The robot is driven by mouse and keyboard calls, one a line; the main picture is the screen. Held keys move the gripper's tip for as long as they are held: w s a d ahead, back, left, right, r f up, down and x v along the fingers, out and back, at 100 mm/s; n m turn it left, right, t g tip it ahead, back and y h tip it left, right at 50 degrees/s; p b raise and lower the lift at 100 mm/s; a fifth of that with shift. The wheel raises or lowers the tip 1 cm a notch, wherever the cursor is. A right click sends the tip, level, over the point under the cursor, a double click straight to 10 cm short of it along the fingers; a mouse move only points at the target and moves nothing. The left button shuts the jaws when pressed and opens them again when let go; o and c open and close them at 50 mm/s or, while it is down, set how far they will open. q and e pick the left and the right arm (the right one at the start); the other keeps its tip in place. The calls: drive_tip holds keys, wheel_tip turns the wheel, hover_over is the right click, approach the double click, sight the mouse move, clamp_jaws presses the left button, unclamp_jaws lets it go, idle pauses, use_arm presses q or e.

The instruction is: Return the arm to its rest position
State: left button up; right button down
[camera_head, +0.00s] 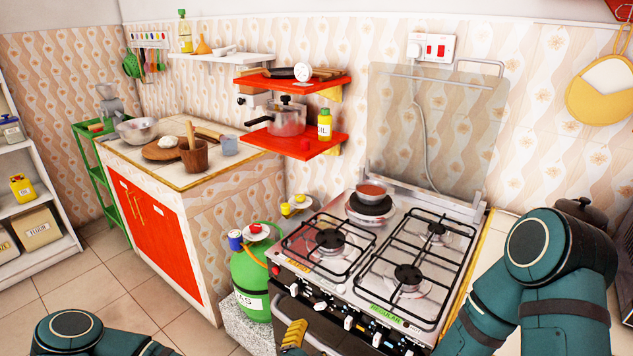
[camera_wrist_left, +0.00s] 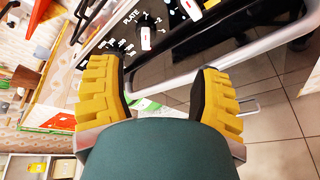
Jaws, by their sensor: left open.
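My left arm (camera_head: 75,332) enters at the bottom left of the head view. One yellow-padded finger of my left gripper (camera_head: 293,334) shows in front of the stove, near the oven handle (camera_head: 310,338). In the left wrist view both fingers of the left gripper (camera_wrist_left: 160,75) are apart, with nothing held between them. The oven handle (camera_wrist_left: 235,58) and stove knobs (camera_wrist_left: 146,36) lie beyond the fingertips. I cannot tell whether a finger touches the handle. My right arm (camera_head: 545,265) bends at the right of the head view; its gripper is out of view.
Red shelves (camera_head: 332,143) and a round yellow hanging thing (camera_head: 578,102) are on the wall. A dark object (camera_head: 583,210) sits behind my right arm. Left floor is clear.

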use_arm(q)
drive_tip(key=s+d+f+m+g+h, duration=0.1)
drive_tip(key=s+f+m+g, duration=0.6)
drive_tip(key=m, duration=0.4)
drive_tip(key=s+a+f+m+g+y, duration=0.2)
drive_tip(key=s+a+f+m+g, duration=0.1)
drive_tip(key=s+a+m, duration=0.4)
drive_tip(key=shift+a+f+m+g+y, duration=0.4)
drive_tip(key=shift+a+m+g, duration=0.3)
drive_tip(key=shift+a+m, duration=0.15)
